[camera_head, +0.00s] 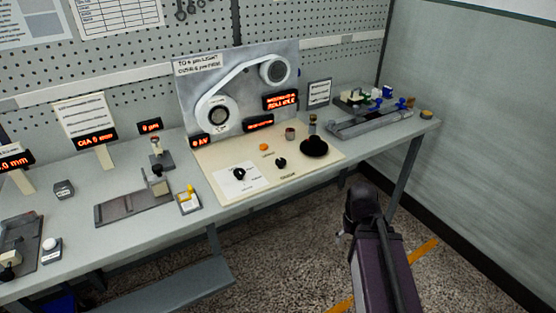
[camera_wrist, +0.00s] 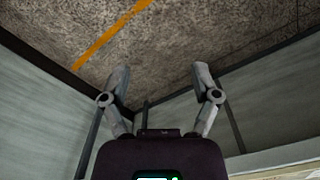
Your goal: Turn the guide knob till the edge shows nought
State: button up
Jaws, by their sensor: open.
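A cream panel (camera_head: 222,152) lies on the bench in front of an upright grey board (camera_head: 188,80) with a belt looped round two rollers. On the panel are a black knob (camera_head: 239,174) on a white card and another black knob (camera_head: 280,163). Their labels are too small to read, so I cannot tell which is the guide knob. Orange displays stand at the board, one seeming to read "ROLL IDLE" (camera_head: 281,101); I cannot make out an edge reading. My gripper (camera_wrist: 161,82) is open and empty in the wrist view, with floor and walls beyond it, away from the knobs.
An orange button (camera_head: 263,147) and a black round-based piece (camera_head: 314,147) share the panel. A yellow-topped block (camera_head: 189,198) and a grey fixture (camera_head: 130,204) stand to the left, a long grey tray (camera_head: 372,122) to the right. Floor before the bench is open.

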jog(key=w+a+r+n+p, duration=0.2)
jog(key=w+r+n+p, duration=0.1)
jog(key=w+r+p, duration=0.25)
notch_tip(320, 180, up, 17)
jog(key=n+p, duration=1.3)
jog(key=p, duration=0.4)
send_over(281, 161)
jog(key=shift+w+a+r, duration=0.1)
notch_tip(281, 161, down, 14)
jog(key=b, duration=1.3)
jog(key=shift+r+b, duration=0.1)
jog(key=shift+b, duration=0.3)
